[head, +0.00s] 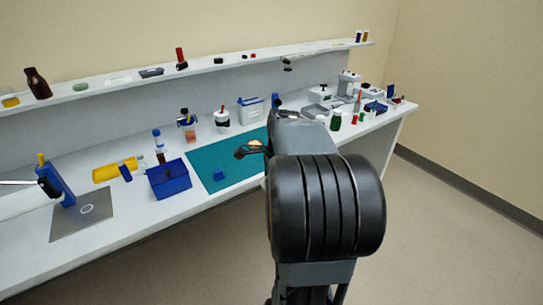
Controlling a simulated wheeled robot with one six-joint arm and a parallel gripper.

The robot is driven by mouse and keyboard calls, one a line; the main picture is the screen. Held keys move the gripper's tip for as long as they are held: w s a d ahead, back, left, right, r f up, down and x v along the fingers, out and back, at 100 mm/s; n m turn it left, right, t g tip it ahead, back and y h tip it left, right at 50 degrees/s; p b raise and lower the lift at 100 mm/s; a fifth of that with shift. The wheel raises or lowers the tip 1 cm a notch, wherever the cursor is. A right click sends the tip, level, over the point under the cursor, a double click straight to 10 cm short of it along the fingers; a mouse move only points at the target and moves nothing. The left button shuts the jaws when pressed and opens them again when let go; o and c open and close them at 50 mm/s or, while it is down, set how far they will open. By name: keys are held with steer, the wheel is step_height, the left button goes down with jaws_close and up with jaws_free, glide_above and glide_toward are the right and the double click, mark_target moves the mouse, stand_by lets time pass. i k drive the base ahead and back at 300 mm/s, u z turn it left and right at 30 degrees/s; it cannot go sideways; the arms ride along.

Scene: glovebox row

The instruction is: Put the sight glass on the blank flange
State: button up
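I cannot pick out the sight glass or the blank flange for certain among the small items on the bench. My gripper (249,150) is small in the head view, over the far part of the teal mat (215,178). A small pale orange patch (255,143) shows at its fingers; I cannot tell whether it is held or lies behind them. My own arm hides the bench to the right of the gripper.
A blue box (169,180) and a yellow tray (114,170) stand left of the mat. A grey plate with a pale ring (72,222) lies at the front left. A white bin (250,110) and jar (222,120) stand behind. A shelf (120,90) runs along the back.

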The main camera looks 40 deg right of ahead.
mark_target(255, 144)
steer(key=u, duration=0.1)
steer(key=k, duration=0.35)
steer(key=z, duration=1)
steer(key=i, duration=1.4)
steer(key=u, duration=0.9)
